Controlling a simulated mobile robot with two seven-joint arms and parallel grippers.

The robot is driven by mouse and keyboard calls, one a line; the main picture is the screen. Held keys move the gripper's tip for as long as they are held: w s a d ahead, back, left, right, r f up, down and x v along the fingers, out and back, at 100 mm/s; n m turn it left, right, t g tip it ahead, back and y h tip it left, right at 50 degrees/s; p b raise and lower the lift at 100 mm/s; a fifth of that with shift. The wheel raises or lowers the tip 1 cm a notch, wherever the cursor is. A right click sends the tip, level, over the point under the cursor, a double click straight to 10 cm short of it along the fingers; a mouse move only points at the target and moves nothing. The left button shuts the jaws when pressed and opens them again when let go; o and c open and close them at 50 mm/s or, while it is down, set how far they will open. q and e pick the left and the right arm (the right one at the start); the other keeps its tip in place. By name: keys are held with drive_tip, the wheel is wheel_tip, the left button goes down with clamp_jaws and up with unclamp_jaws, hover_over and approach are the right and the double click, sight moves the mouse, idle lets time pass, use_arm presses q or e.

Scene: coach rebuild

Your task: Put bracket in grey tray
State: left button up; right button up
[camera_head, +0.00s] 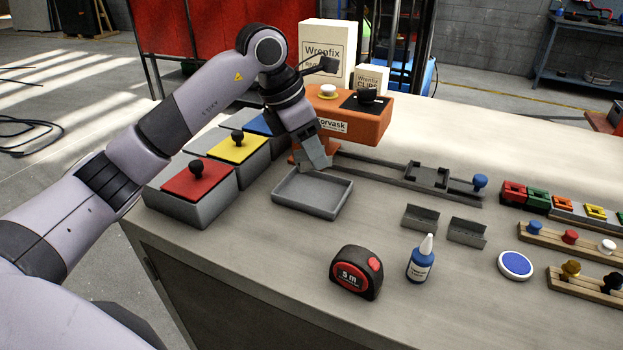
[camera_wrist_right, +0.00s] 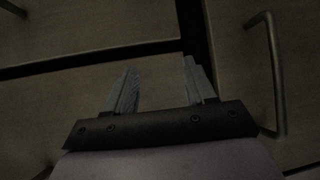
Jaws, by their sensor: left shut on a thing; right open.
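The grey tray (camera_head: 311,193) lies on the bench, shallow and empty. My left gripper (camera_head: 318,164) points down at the tray's back edge, in front of the orange machine. It is shut on a small grey piece that looks like a bracket; the fingers and the similar grey colour make its outline hard to tell. Two more grey brackets, a left one (camera_head: 420,217) and a right one (camera_head: 467,232), stand on the bench right of the tray. My right gripper (camera_wrist_right: 160,68) is open and empty in the right wrist view, away from the bench top.
Lidded boxes in red (camera_head: 196,180), yellow (camera_head: 237,148) and blue stand left of the tray. The orange machine (camera_head: 350,118) and a grey rail (camera_head: 400,178) are behind it. A tape measure (camera_head: 356,272) and glue bottle (camera_head: 421,259) stand in front.

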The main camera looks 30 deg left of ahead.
sight(319, 193)
use_arm(q)
drive_tip(key=shift+f, duration=3.45)
drive_tip(key=shift+f, duration=0.15)
drive_tip(key=o, duration=1.2)
drive_tip(key=v, duration=1.2)
